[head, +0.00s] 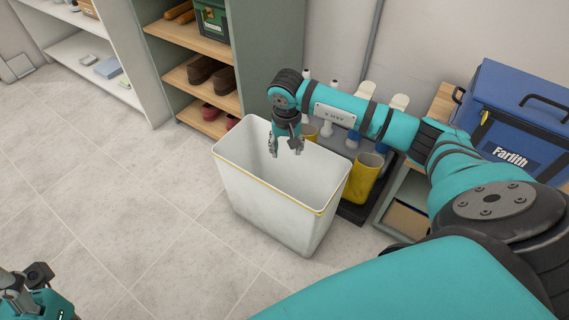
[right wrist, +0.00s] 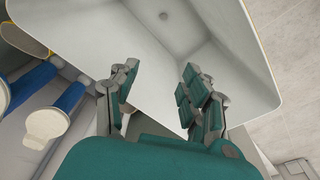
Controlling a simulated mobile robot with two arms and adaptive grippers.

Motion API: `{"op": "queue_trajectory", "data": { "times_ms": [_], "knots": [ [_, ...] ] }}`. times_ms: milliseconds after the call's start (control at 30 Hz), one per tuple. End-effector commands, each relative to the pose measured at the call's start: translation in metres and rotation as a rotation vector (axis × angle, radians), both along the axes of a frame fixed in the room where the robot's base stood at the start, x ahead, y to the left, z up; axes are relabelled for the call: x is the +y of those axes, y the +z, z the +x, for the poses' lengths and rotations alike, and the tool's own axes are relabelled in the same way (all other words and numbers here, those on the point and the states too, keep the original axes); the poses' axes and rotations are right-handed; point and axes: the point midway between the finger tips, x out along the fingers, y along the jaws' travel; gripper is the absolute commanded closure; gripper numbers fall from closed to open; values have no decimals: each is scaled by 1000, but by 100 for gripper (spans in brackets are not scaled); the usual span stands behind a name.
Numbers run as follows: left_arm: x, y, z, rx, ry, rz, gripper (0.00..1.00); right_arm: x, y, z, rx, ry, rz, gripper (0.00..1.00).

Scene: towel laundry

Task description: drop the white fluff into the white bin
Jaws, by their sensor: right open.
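The white bin (head: 262,200), with a thin yellow line below its rim, stands on the tiled floor in the middle of the head view. My right gripper (head: 285,150) points down over the bin's opening, its fingers apart with nothing between them. The right wrist view shows the two open fingers (right wrist: 158,80) above the bin's pale inside (right wrist: 125,40). A small grey round spot lies on the bin's floor there; I cannot tell whether it is fluff. No white fluff is clearly visible. Part of my left arm's end (head: 25,290) shows at the lower left, its fingers not clear.
A shoe shelf (head: 196,102) stands behind the bin. Yellow boots (head: 364,178) stand close to its right on a dark tray. A blue cooler box (head: 515,115) sits on a bench at the right. The floor (head: 120,190) left of the bin is clear.

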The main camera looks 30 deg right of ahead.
Motion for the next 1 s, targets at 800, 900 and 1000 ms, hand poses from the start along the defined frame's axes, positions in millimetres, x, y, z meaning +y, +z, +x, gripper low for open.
{"op": "queue_trajectory", "data": {
  "times_ms": [800,900,1000],
  "knots": [
    [0,0,0,-1,-1,2,60,8,104,-10,1,0,0,53],
    [0,0,0,-2,-1,1,60,8,104,-10,1,0,0,53],
    [0,0,0,-2,-1,1,60,8,104,-10,1,0,0,53]
  ]
}}
